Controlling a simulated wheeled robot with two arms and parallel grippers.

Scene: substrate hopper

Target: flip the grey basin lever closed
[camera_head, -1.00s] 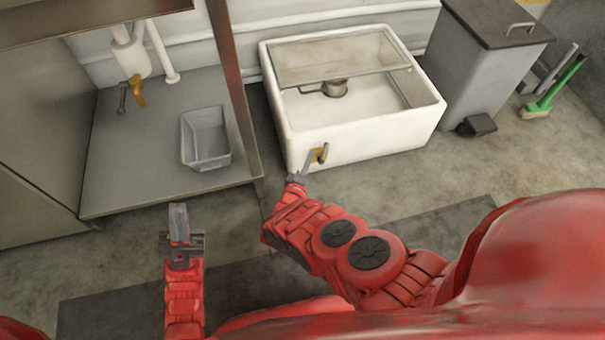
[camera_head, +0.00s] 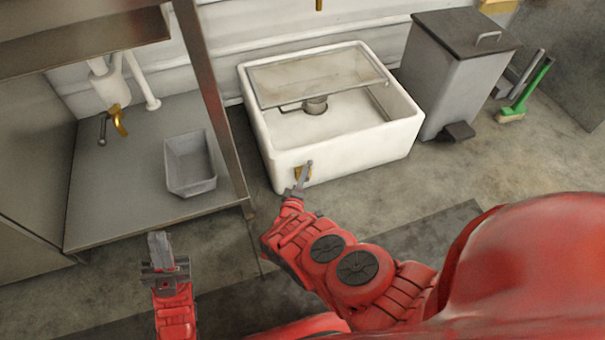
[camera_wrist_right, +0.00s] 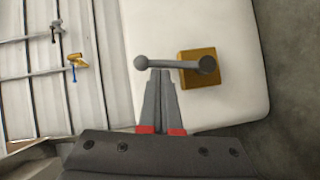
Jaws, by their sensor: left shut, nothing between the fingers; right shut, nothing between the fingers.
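The grey lever (camera_head: 307,170) sits on a brass mount (camera_head: 300,175) low on the front wall of the white basin (camera_head: 350,150). In the right wrist view the lever (camera_wrist_right: 172,63) lies across the picture, its pivot on the square brass mount (camera_wrist_right: 200,78) and its round knob at the left end. My right gripper (camera_head: 293,191) is shut and empty. Its fingertips (camera_wrist_right: 161,72) are right by the bar near the knob; I cannot tell if they touch. My left gripper (camera_head: 160,241) is shut and empty, held out in front of the cabinet, away from the basin.
A grey tub (camera_head: 190,163) sits on the metal cabinet shelf (camera_head: 110,215), with a brass tap (camera_head: 118,122) behind it. A grey pedal bin (camera_head: 450,85) and a green brush (camera_head: 525,90) stand right of the basin. Floor before the basin is open.

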